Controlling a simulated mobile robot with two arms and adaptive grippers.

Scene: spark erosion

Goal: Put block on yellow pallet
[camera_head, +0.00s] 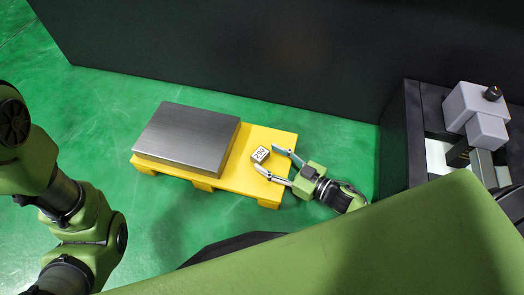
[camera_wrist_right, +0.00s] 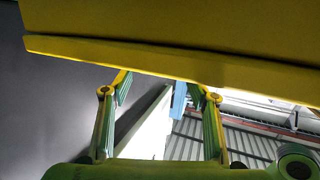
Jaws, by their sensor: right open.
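A small pale block (camera_head: 260,154) with dark digits on its top sits on the yellow pallet (camera_head: 270,191), on the bare part right of a large grey metal slab (camera_head: 187,138). My right gripper (camera_head: 268,161) is open, reaching in from the right, with its fingertips beside the block; I cannot tell whether they touch it. In the right wrist view my right gripper (camera_wrist_right: 160,92) shows its two fingers spread, with the yellow pallet (camera_wrist_right: 170,55) across the top. The block is not visible there. My left arm shows at the left, but its gripper is out of view.
The slab covers most of the pallet's left part. A dark wall or cabinet (camera_head: 240,50) stands behind the pallet. A machine with grey and white parts (camera_head: 474,108) is at the right. Green floor (camera_head: 110,110) around the pallet is clear on the left.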

